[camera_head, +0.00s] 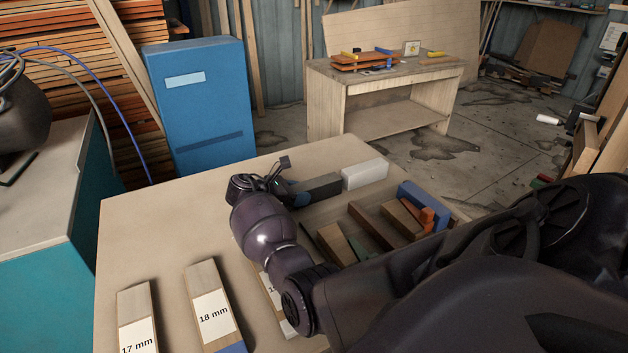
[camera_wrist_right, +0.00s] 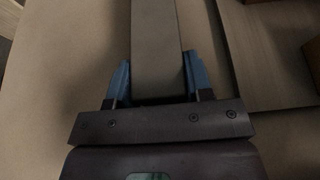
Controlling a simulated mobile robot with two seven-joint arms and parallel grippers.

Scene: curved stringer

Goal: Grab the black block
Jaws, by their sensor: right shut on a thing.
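The black block (camera_head: 320,187) lies on the wooden table, its far end close to a white block (camera_head: 364,174). My right gripper (camera_head: 293,191) is at the near end of the black block, with a blue fingertip showing beside it. In the right wrist view the blue fingers of the gripper (camera_wrist_right: 157,88) sit on both sides of a long block (camera_wrist_right: 156,40), which looks grey there, and are shut on it. The block appears to be at table level; I cannot tell whether it is lifted. My left gripper is not in view.
Several wood and coloured pieces, including a blue block (camera_head: 424,204) and an orange piece (camera_head: 428,218), lie right of my right gripper. Labelled boards, 17 mm (camera_head: 135,305) and 18 mm (camera_head: 210,300), lie at the front left. The table's back left (camera_head: 175,215) is clear.

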